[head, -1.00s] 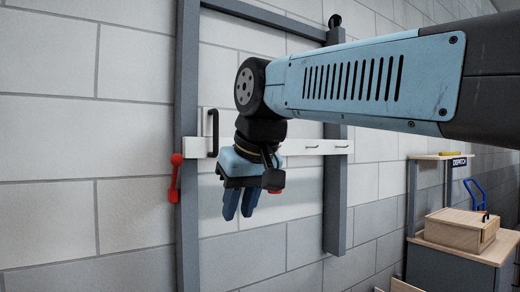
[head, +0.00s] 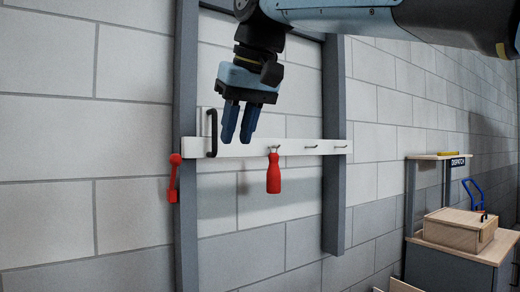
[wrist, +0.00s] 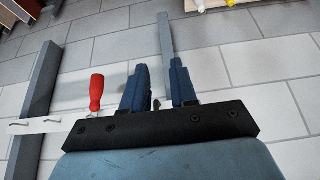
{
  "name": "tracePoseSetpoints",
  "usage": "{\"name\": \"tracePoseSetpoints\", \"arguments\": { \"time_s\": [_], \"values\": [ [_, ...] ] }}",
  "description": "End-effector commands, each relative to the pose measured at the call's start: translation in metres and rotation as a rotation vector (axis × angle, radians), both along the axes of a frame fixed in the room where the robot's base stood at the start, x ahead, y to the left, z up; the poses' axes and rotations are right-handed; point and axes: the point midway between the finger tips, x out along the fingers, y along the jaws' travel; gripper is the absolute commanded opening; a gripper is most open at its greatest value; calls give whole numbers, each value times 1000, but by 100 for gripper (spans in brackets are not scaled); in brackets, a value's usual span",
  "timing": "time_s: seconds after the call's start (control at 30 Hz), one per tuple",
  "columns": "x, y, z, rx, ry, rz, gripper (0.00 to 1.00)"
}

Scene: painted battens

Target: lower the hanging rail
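The hanging rail (head: 305,147) is a white board, roughly level, spanning two grey posts, with small hooks along it. A black upright handle (head: 212,133) is at its left end. A red lever (head: 174,178) sits on the left post, by that end. A red-handled tool (head: 273,176) hangs from a rail hook; it also shows in the wrist view (wrist: 96,92). My gripper (head: 237,138) points down in front of the rail, between handle and tool. Its blue fingers are apart with nothing between them, as the wrist view (wrist: 159,85) also shows. Its distance from the wall is unclear.
The left post (head: 186,230) and right post (head: 335,200) stand against a block wall. At the right are a cabinet (head: 450,272) with a wooden box (head: 460,232) and a shelf marked DISPATCH. The wall below the rail is clear apart from the tool.

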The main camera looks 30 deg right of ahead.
Motion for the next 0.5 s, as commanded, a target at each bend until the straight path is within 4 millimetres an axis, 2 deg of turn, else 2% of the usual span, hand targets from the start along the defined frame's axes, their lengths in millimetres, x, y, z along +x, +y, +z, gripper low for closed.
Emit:
{"name": "tracePoseSetpoints", "arguments": {
  "time_s": [0.13,0.23,0.3,0.5],
  "values": [
    [0,0,0,0,0,0,27],
    [1,0,0,0,-5,1,37],
    [3,-2,-1,0,-22,4,39],
    [23,-14,0,2,-164,28,39]
  ]
}}
